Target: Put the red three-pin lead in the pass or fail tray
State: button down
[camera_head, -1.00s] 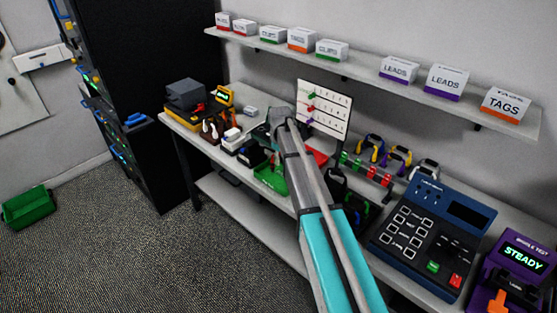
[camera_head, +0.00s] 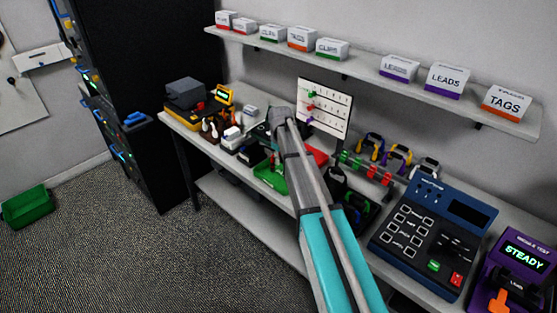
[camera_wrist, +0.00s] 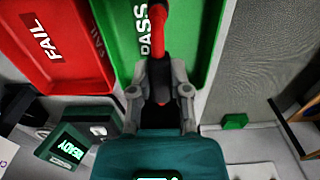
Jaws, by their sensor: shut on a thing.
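My gripper (camera_wrist: 160,93) is shut on the red three-pin lead (camera_wrist: 158,58), whose red connector points away from the fingers in the wrist view. The lead is over the green tray marked PASS (camera_wrist: 205,40); I cannot tell how high above it. The red tray marked FAIL (camera_wrist: 75,75) is beside it on the left. In the head view the green tray (camera_head: 266,176) is below my arm's end and partly hidden by the arm. The red tray (camera_head: 319,158) shows just right of the arm.
A dark unit with a lit READY display (camera_wrist: 68,148) stands near the trays. A white board (camera_head: 324,108) stands behind them. A blue keypad unit (camera_head: 430,235) and a purple tester (camera_head: 515,262) stand on the right of the bench.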

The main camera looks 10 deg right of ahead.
jog(key=shift+f, duration=0.15)
dwell(0.5)
jog(key=c, duration=0.5)
grip_release()
jog(key=shift+o, duration=0.3)
jog(key=o, duration=0.4)
jog(key=shift+o, duration=0.2)
jog(key=shift+r+p, duration=3.85)
jog(key=shift+r, duration=0.2)
